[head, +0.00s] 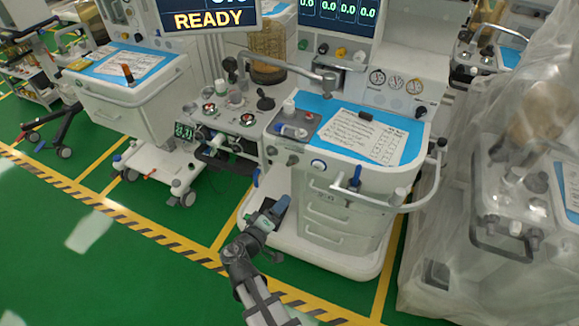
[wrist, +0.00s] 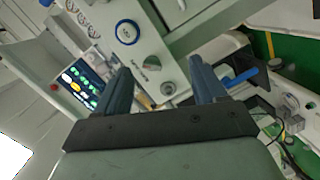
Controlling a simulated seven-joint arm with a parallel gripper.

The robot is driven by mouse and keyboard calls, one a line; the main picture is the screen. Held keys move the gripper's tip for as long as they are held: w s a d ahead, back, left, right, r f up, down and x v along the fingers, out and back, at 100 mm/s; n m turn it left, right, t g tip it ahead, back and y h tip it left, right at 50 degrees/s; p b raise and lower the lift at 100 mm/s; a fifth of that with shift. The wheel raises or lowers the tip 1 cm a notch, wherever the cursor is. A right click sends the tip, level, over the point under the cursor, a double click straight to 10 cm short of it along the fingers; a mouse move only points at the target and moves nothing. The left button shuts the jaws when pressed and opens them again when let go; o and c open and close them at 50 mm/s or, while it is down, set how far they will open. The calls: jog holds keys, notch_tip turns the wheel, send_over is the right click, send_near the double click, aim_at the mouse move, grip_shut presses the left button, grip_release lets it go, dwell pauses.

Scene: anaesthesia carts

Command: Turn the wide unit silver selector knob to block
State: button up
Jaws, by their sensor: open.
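The wide unit is the white cart (head: 345,200) with a blue top, in the middle of the head view. In the wrist view this blue-ringed knob (wrist: 127,32) is at the upper left. A small silver-looking knob (wrist: 168,88) shows between my fingers; its setting is too small to read. My gripper (head: 270,210) is low in front of the cart's left corner, apart from the knobs. Its two blue fingers (wrist: 160,72) are spread with nothing between them.
A curved rail (head: 375,200) runs along the cart's front right. Papers (head: 365,135) lie on the top. A plastic-covered unit (head: 520,190) stands at the right, another white cart (head: 130,95) at the left. Green floor (head: 130,250) is free at the front left.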

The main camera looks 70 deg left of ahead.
aim_at(291, 165)
jog(key=w+a+r+m+y, duration=0.1)
jog(key=w+a, duration=0.1)
jog(key=a, duration=0.2)
jog(key=w+a+r+m+y, duration=0.1)
jog(key=w+a, duration=0.2)
jog(key=a, duration=0.1)
jog(key=w+a+m, duration=0.1)
jog(key=w+a, duration=0.2)
jog(key=a, duration=0.1)
jog(key=shift+w+r+y, duration=0.15)
jog(key=shift+r+y, duration=0.25)
jog(key=shift+d, duration=0.1)
dwell(0.3)
jog(key=c, duration=1.1)
